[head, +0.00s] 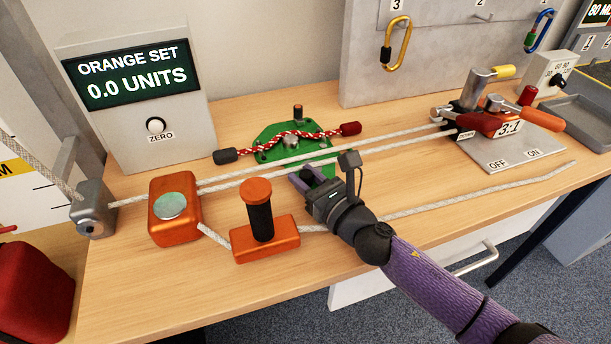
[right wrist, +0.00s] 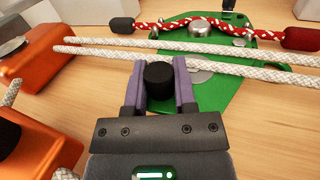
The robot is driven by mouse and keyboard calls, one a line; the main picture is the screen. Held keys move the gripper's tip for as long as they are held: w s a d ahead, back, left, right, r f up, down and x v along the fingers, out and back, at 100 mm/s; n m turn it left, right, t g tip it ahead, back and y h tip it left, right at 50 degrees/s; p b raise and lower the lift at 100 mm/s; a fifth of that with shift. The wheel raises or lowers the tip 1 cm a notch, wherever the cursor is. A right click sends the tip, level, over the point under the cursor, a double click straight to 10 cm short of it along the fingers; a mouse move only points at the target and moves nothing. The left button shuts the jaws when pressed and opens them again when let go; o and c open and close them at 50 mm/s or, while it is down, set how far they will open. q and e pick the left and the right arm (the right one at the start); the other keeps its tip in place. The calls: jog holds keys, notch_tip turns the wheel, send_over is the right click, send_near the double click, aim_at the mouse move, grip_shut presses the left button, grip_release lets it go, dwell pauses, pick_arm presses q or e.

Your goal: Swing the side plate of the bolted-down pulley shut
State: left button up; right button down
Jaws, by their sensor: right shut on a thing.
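My right gripper (head: 306,178) reaches in from the front right and is shut on a black knob (right wrist: 158,75) at the side plate's near end. The purple fingers stand on either side of the knob. Part of the plate is hidden by the gripper and ropes. My left gripper is not in view.
White ropes (head: 260,172) run taut across the bench just behind my gripper. An orange block (head: 174,210) and an orange cleat with a black post (head: 262,215) stand to the left. A 3:1 lever unit (head: 500,120) stands at the right. The bench's front right is mostly clear.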

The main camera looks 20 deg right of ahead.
jog(key=shift+w+a+m+t+h+p, duration=0.2)
jog(key=shift+w+a+m+h, duration=0.15)
jog(key=shift+h, duration=0.25)
jog(key=shift+w+a+m+t+h+p, duration=0.1)
jog(key=shift+a+m+t+h, duration=0.15)
jog(key=shift+m+h, duration=0.3)
jog(key=shift+c, duration=2.1)
grip_release()
jog(key=v, duration=1)
